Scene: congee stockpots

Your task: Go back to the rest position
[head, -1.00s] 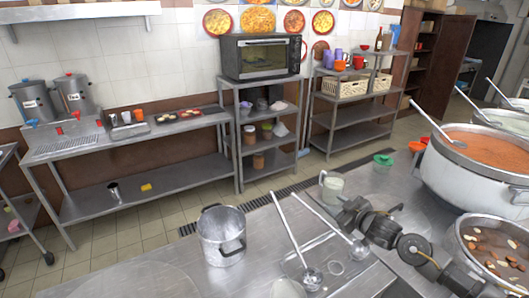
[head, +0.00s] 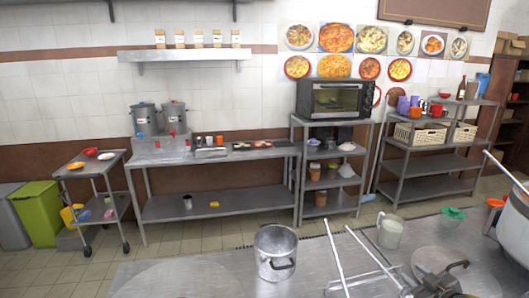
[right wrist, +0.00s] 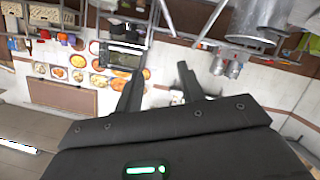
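My right gripper (right wrist: 158,88) shows in the right wrist view with its two dark fingers apart and nothing between them. In the head view only a dark part of my right arm shows at the lower right edge, over the steel counter (head: 215,268). My left gripper is in neither view. On the counter stand an empty metal pot (head: 275,250), a glass jug (head: 390,231) and two long-handled ladles, one with its handle (head: 335,255) left of the other (head: 372,258).
A large white stockpot (head: 515,222) stands at the right edge, with a green bowl (head: 453,214) near it.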

